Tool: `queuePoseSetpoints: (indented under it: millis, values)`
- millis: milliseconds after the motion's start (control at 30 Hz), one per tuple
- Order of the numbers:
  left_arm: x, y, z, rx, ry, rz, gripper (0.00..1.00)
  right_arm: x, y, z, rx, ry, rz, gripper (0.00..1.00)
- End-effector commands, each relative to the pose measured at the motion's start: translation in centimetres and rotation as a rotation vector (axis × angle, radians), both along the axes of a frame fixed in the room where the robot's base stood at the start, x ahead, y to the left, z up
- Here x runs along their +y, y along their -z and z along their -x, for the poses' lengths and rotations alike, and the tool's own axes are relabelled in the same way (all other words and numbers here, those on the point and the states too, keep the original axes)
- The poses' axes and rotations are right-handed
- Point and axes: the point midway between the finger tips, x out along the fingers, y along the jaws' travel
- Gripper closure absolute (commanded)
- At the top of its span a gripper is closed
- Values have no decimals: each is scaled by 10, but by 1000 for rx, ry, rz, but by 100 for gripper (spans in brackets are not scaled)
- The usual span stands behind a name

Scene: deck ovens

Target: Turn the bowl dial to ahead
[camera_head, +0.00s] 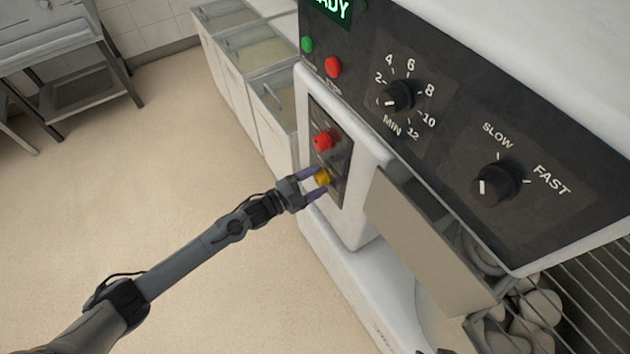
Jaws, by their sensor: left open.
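A small dark panel (343,163) on the machine's white side carries a red knob (323,139) and, below it, a yellow knob (322,177). My left gripper (318,183) is at the yellow knob, with one purple finger above it and one below. Its jaws are open, and I cannot tell whether the fingers touch the knob. No readable label shows which knob is the bowl dial. The front panel has a black timer dial (398,96) marked MIN and a black speed dial (496,185) marked SLOW and FAST. My right gripper is not in view.
A green button (307,44) and a red button (333,67) sit above the side panel. A grey metal guard (430,240) juts out below the dials. A wire rack (590,290) stands at the lower right.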

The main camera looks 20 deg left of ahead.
Motion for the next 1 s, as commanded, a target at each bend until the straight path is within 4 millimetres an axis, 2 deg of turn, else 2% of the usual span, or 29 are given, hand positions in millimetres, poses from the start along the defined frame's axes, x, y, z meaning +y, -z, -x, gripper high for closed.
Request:
queuePoseSetpoints:
  millis: [167, 700, 1000]
  values:
    - [7, 0, 9, 2, 0, 0, 31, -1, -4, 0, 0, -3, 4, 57]
    - [56, -1, 76, 2, 0, -1, 31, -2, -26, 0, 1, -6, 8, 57]
    - [65, 0, 86, 0, -1, -1, 31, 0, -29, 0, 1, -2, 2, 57]
